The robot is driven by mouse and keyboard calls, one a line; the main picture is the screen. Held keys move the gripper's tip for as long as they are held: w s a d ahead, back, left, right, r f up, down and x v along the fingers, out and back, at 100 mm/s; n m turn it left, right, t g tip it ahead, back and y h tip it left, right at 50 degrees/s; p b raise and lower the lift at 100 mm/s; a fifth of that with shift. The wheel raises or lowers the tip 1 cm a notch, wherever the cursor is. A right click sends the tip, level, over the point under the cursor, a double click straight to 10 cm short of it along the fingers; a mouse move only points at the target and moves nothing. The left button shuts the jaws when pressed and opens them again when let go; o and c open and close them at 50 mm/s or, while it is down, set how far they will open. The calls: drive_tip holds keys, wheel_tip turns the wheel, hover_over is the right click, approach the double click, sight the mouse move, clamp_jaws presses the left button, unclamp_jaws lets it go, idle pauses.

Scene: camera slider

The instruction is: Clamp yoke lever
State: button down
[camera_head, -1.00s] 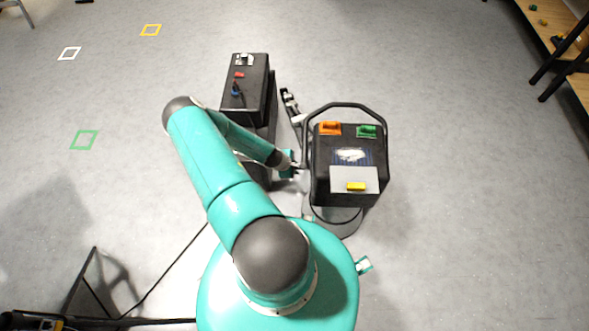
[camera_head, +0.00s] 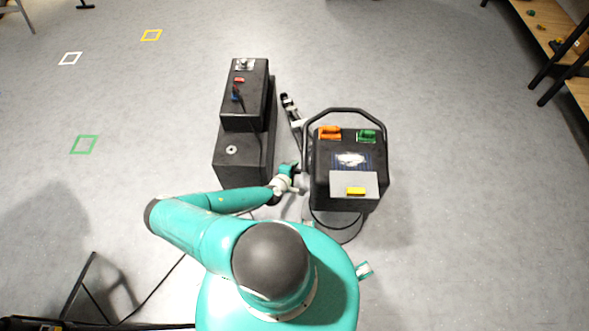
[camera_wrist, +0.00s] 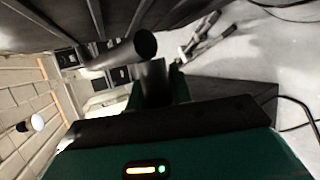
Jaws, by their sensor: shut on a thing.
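My gripper (camera_head: 290,173) is low in the gap between two black machines, close to the left side of the right machine (camera_head: 321,190). In the wrist view its fingers (camera_wrist: 157,92) are closed around a dark, flat-sided piece (camera_wrist: 154,80), which seems to be the lever. A thick black round bar (camera_wrist: 122,52) with a blunt end shows just beyond and left of the fingers. In the head view the gripped piece is hidden by the gripper, and I cannot make out the clamp yoke clearly.
The left black machine (camera_head: 222,160) is stepped. A slim jointed stand (camera_head: 291,110) lies between them.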

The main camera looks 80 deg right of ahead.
drive_tip(key=h, duration=0.1)
drive_tip(key=m+h, duration=0.1)
drive_tip(key=shift+d+r+h, duration=0.15)
drive_tip(key=shift+r+h, duration=0.1)
drive_tip(key=shift+h, duration=0.15)
drive_tip(key=shift+w+d+r+m+g+h, duration=0.1)
drive_tip(key=shift+r+m+g+h, duration=0.1)
drive_tip(key=shift+h, duration=0.45)
drive_tip(key=shift+w+r+m+g+h, duration=0.1)
drive_tip(key=shift+r+m+h, duration=0.1)
drive_tip(key=shift+h, duration=0.45)
drive_tip(key=c, duration=1.4)
unclamp_jaws()
drive_tip(key=shift+o, duration=0.2)
drive_tip(key=shift+s, duration=0.1)
drive_tip(key=w+a, duration=0.2)
drive_tip(key=a, duration=1.1)
drive_tip(key=shift+w+a+f, duration=0.15)
drive_tip(key=shift+w+a, duration=0.05)
drive_tip(key=shift+a, duration=0.15)
drive_tip(key=shift+w, duration=0.1)
